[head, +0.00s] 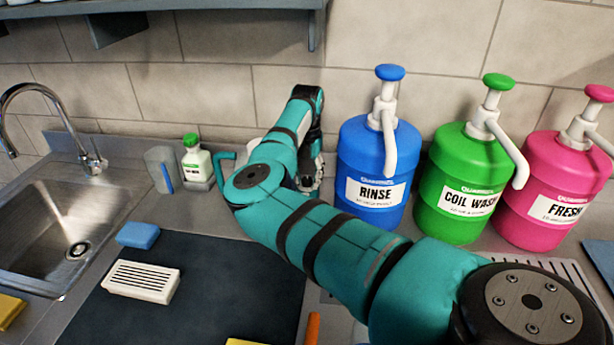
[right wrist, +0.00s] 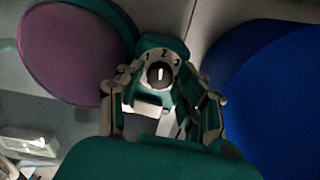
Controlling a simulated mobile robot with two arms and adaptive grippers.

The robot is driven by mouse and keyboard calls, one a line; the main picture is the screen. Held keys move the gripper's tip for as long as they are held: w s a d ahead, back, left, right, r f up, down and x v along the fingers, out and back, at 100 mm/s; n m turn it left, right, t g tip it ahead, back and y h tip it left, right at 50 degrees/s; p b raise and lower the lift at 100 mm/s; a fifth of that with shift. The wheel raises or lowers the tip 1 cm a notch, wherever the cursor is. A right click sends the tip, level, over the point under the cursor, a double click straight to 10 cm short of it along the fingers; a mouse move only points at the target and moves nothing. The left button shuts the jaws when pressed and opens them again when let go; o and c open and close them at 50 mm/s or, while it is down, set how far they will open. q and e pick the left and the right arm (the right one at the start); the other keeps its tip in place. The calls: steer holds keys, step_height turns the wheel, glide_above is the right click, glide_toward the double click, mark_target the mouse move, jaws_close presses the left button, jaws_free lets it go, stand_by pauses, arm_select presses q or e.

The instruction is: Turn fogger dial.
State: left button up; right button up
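The fogger dial (right wrist: 160,75) is a round black knob with a white pointer mark, on a light face numbered 1, 2 and 3. The pointer stands close to upright, near the 2. In the right wrist view my right gripper (right wrist: 158,84) has a finger on either side of the dial, with gaps showing, so it looks open. I cannot tell whether a fingertip touches. In the head view my right gripper (head: 312,172) is by the wall, left of the blue bottle. My arm hides most of the fogger there; a teal handle-like part (head: 220,168) shows beside it. My left gripper is out of view.
The blue Rinse pump bottle (head: 371,150) stands close to the right of my gripper, with green (head: 462,170) and pink (head: 560,170) ones beyond. A small white bottle (head: 197,163) and grey cup (head: 160,168) stand left. A sink (head: 75,235) is at far left.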

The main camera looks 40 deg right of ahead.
mark_target(307, 179)
steer(key=shift+r, duration=0.35)
step_height(307, 179, up, 7)
steer(key=shift+f, duration=0.1)
